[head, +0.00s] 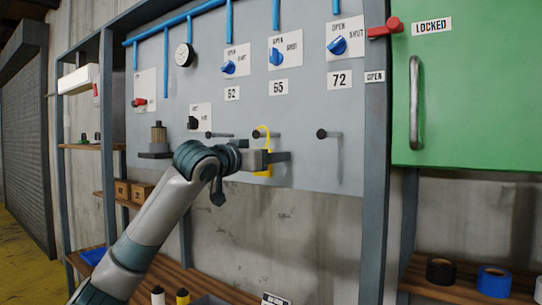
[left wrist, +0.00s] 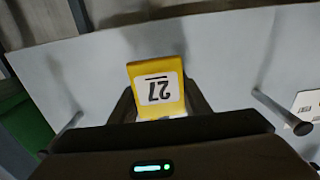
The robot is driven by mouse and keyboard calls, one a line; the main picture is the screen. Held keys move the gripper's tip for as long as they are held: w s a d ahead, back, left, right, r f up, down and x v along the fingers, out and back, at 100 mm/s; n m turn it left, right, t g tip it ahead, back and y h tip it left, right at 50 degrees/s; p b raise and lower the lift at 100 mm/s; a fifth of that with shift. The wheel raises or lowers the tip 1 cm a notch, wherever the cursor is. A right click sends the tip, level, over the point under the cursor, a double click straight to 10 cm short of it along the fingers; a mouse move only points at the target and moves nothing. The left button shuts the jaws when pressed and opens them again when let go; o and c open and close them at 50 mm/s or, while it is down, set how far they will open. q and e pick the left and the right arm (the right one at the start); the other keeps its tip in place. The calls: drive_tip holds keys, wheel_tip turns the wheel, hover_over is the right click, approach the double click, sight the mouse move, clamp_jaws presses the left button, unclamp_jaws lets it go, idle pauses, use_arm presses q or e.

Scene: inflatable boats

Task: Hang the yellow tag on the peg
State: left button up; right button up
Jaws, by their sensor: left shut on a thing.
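Three dark pegs stick out of the panel: a left peg (head: 220,135), a middle peg (head: 254,134) right by the tag's loop, and a right peg (head: 323,134). I cannot tell whether the loop is around the middle peg.
A green locked door (head: 470,90) stands at the right. Shelves with tape rolls (head: 494,281) and small boxes (head: 124,190) lie lower down. The panel area around the right peg is clear.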

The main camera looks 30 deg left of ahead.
use_arm(q)
drive_tip(key=shift+f, duration=0.2)
idle(0.3)
drive_tip(key=o, duration=1.1)
drive_tip(key=shift+s, duration=0.15)
drive_tip(key=s+a+b, duration=0.1)
drive_tip(key=s+b, duration=0.6)
drive_tip(key=s, duration=1)
drive_tip(key=shift+a, duration=0.2)
drive_tip(key=shift+s, duration=0.1)
